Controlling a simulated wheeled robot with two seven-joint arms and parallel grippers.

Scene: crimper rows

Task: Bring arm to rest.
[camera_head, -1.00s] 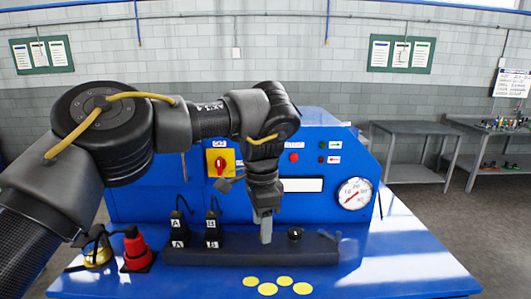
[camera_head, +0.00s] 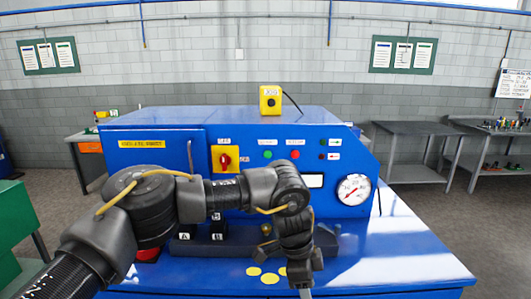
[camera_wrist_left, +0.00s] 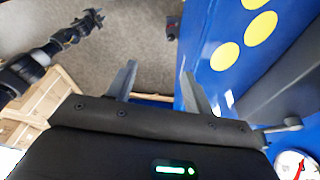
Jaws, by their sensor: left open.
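My left arm comes in from the left in the head view and bends across the front of the blue machine (camera_head: 275,128). My left gripper (camera_head: 304,291) points down at the bottom of that view, near the front of the blue table (camera_head: 400,262), with its tips cut off or hard to see. In the left wrist view its two fingers (camera_wrist_left: 160,82) are apart and empty, beside the blue table edge. A dark arm with a gripper (camera_wrist_left: 84,24), likely my right one, shows at the upper left there; its jaws are too small to judge.
Yellow discs (camera_head: 268,278) lie on the table left of my gripper. Black blocks (camera_head: 217,230) stand behind my forearm, and a red item (camera_head: 148,255) is mostly hidden by it. A wooden crate (camera_wrist_left: 45,105) is below. The table's right side is clear.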

